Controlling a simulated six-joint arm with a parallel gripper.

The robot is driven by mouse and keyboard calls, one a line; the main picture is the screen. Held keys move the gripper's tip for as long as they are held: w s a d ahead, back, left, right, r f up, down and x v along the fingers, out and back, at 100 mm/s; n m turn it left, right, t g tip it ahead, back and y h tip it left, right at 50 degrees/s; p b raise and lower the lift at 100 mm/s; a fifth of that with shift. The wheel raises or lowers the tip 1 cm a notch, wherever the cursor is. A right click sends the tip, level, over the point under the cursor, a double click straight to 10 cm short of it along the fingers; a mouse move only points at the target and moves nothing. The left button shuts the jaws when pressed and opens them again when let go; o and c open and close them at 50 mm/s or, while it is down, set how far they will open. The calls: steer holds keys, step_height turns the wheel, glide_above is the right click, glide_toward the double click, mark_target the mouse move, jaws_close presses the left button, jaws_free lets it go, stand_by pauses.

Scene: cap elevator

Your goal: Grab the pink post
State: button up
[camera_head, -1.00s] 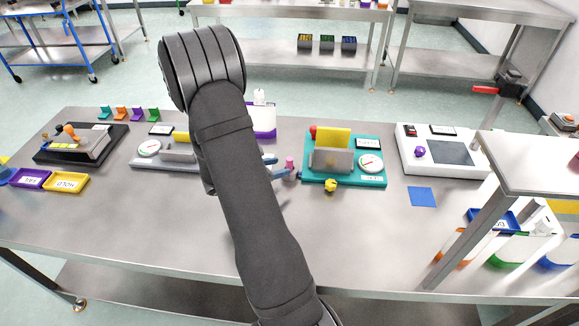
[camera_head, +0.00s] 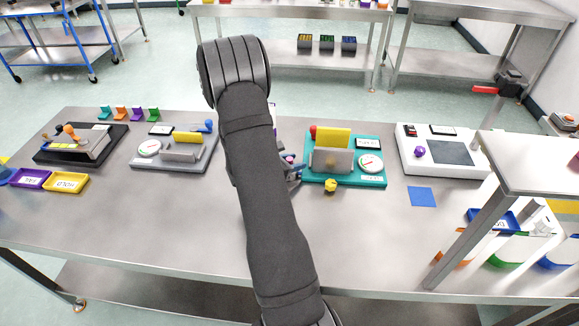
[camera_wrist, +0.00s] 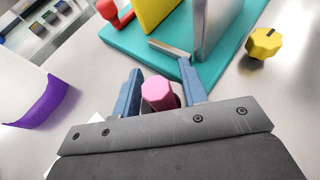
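The pink post (camera_wrist: 158,92) stands between the two blue fingers of my gripper (camera_wrist: 160,84) in the wrist view, with its top facing the camera. The fingers are apart, one on each side of the post, and a small gap shows beside it. Its lower part is hidden by my gripper. In the head view my gripper (camera_head: 293,172) is low over the table, just left of the teal device, and my arm hides much of that spot.
The teal device (camera_head: 350,180) with a yellow block is close on the right; its teal base also shows in the wrist view (camera_wrist: 220,58). A yellow knob (camera_wrist: 264,43) is to the right. A white container with a purple band (camera_wrist: 38,107) is to the left. A grey device (camera_head: 145,164) stands farther left.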

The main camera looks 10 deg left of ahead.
jaws_close()
step_height(320, 180, up, 10)
stand_by(0.6)
